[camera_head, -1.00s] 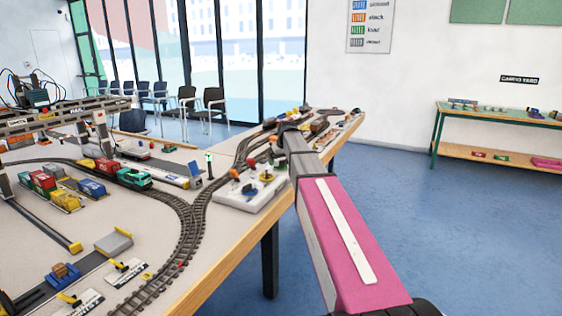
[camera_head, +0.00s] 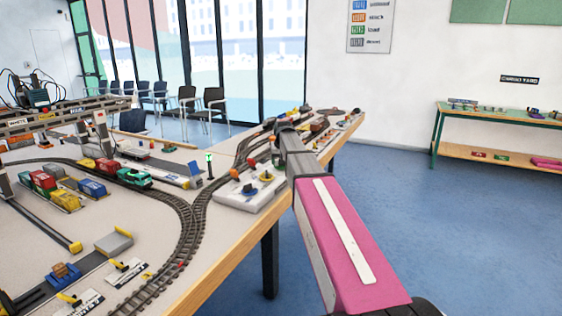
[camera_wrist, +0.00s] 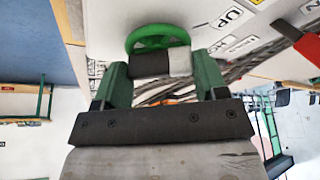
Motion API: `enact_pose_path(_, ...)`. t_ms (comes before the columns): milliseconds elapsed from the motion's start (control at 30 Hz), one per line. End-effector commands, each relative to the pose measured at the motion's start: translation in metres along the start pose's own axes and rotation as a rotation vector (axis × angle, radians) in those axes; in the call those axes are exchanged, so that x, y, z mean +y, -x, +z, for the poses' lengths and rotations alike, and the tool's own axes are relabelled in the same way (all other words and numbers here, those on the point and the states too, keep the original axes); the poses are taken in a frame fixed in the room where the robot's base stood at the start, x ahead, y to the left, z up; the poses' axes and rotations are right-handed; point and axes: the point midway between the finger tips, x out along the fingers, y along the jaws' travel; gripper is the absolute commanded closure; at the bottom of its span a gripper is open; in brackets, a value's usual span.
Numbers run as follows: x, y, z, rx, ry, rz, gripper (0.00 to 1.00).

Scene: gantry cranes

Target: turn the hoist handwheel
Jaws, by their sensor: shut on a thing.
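The green handwheel (camera_wrist: 158,37) shows at the top middle of the wrist view, beside a white panel with printed labels. My gripper (camera_wrist: 163,64) has green fingers with a dark pad and a grey pad meeting at the wheel's near rim. It is shut on that rim; the pads hide part of it. In the head view my pink arm reaches over the table's right edge, and its dark end (camera_head: 292,145) covers most of the wheel area. A white control panel (camera_head: 240,201) with coloured knobs lies just left of the arm.
The gantry crane (camera_head: 62,118) spans the table at left. Curved model track (camera_head: 187,232) runs beside the panel, with a teal locomotive (camera_head: 135,178) and several containers nearby. Blue floor (camera_head: 430,235) is clear on the right, up to a green-framed shelf table (camera_head: 500,118).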

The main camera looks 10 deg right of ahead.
Motion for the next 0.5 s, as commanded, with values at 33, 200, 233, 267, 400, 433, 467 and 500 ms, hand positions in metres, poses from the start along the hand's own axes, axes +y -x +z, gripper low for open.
enact_pose_path(33,-0.001,0.0002,0.0,0.0,-0.036,0.015,0.58)
enact_pose_path(200,-0.002,0.0001,-0.0003,0.0,-0.177,0.074,0.58)
enact_pose_path(233,-0.0019,0.0001,-0.0004,0.0,-0.201,0.084,0.58)
enact_pose_path(267,-0.0018,0.0001,-0.0004,0.0,-0.225,0.095,0.58)
enact_pose_path(400,-0.002,-0.0001,-0.0007,-0.001,-0.33,0.138,0.58)
enact_pose_path(433,-0.002,-0.0001,-0.0008,0.0,-0.35,0.147,0.58)
enact_pose_path(467,-0.0022,-0.0001,-0.0009,0.0,-0.369,0.155,0.58)
enact_pose_path(500,-0.0025,-0.0001,-0.0009,0.0,-0.394,0.164,0.58)
